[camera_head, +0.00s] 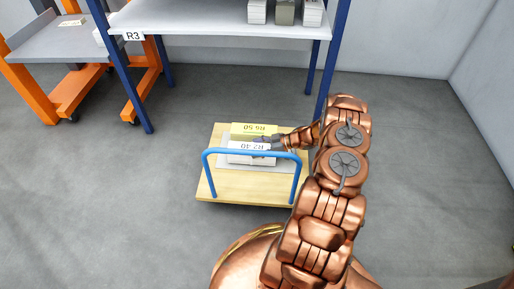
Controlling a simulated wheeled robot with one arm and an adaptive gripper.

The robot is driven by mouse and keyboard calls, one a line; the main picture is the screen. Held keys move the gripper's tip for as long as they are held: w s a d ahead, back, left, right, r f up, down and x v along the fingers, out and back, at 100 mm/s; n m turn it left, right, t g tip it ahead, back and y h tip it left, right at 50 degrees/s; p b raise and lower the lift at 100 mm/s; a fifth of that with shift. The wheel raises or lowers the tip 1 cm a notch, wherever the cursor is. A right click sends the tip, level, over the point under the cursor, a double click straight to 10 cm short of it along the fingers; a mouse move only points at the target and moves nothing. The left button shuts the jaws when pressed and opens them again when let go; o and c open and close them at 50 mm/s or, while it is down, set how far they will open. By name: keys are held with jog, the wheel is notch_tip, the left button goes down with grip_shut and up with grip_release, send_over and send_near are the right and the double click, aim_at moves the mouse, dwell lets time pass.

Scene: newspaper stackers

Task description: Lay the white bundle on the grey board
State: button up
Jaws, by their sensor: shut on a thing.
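The white bundle (249,147), with a label that reads upside down or small as "R2 40", is on or just above the grey board (224,150) on a wooden trolley. The blue handle bar crosses in front of it. My gripper (270,141) reaches in from the right and is shut at the bundle's right rear side. The fingertips are small and partly hidden, and I cannot tell whether the bundle's underside touches the board. A yellow-topped bundle (254,129) marked "R6 50" lies just behind the white one.
The trolley (220,190) has a blue handle (204,175) on its near side. Behind it stands a blue-legged table (200,20) marked R3, with several stacks at its back right. An orange-framed grey stand (60,45) is at the upper left. The floor on the left is clear.

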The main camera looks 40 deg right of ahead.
jog(key=shift+f, duration=0.5)
dwell(0.3)
jog(key=o, duration=1.9)
jog(key=shift+b, duration=0.3)
jog(key=v, duration=1.2)
